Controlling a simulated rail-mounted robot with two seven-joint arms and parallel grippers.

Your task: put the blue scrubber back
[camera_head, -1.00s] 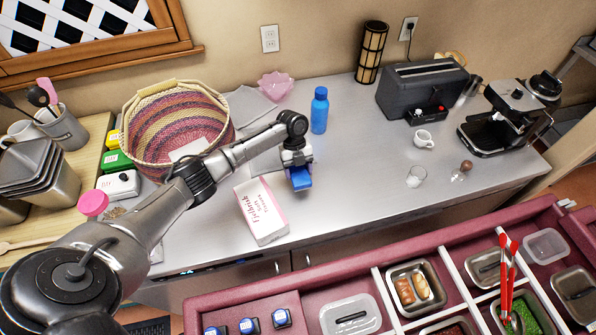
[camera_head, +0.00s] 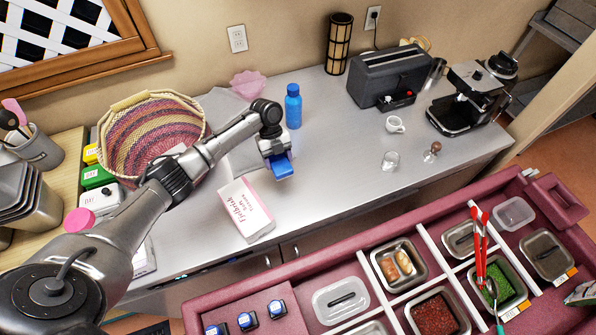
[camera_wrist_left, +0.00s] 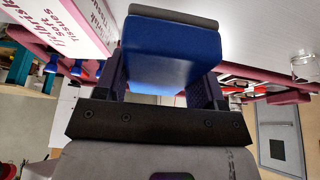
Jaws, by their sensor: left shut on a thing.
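The blue scrubber (camera_head: 281,167) is held in my left gripper (camera_head: 276,157), above the steel counter and just right of the tissue box. In the left wrist view the scrubber (camera_wrist_left: 172,55) shows as a blue block with a grey layer along one edge, between the two dark fingers of the left gripper (camera_wrist_left: 165,88). The fingers are shut on it. I cannot tell how high it is above the counter. My right gripper does not show in any view.
A white and pink tissue box (camera_head: 246,209) stands beside the scrubber. A blue bottle (camera_head: 293,107), woven basket (camera_head: 150,135) and pink bowl (camera_head: 248,84) are behind. A maroon food bar (camera_head: 345,270) lines the front.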

